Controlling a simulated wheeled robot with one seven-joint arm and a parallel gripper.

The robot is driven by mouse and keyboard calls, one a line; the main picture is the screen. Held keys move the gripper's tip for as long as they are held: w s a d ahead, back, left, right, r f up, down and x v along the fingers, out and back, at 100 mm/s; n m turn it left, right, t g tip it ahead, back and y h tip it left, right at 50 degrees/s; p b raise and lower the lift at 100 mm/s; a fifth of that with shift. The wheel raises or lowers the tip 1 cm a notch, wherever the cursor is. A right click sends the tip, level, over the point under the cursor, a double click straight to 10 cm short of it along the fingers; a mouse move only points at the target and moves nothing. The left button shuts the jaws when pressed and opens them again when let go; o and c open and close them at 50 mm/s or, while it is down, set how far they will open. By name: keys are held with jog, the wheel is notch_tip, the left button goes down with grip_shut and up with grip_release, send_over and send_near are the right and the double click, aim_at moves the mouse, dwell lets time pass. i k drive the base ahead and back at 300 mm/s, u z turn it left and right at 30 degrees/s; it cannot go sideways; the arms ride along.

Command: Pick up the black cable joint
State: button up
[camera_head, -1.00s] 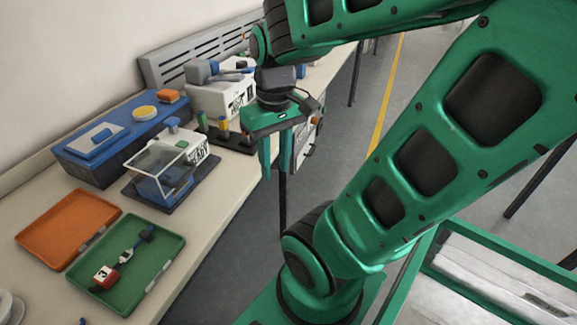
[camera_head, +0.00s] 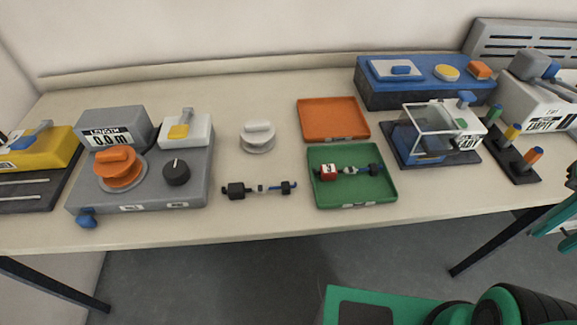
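A cable joint (camera_head: 259,189) with black blocks at its ends and a blue section lies on the bench, left of the open green tray. A second cable piece (camera_head: 356,171) with a black end lies inside the green tray (camera_head: 350,195), beside a red block (camera_head: 328,173). Part of my gripper (camera_head: 555,218) shows at the right edge, well to the right of both pieces and apart from them. Most of it is cut off, so whether it is open cannot be told.
A grey machine (camera_head: 190,192) with an orange knob stands left of the loose joint. A white spool (camera_head: 257,137) stands behind it. An orange lid (camera_head: 333,119) lies behind the tray. A clear-covered box (camera_head: 437,133) and a peg rack (camera_head: 517,162) stand right. Bare bench surrounds the loose joint.

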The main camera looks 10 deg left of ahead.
aim_at(236, 190)
jog(key=u, duration=0.8)
jog(key=k, duration=0.75)
jog(key=u, duration=0.3)
jog(key=i, duration=0.5)
jog(key=u, duration=0.05)
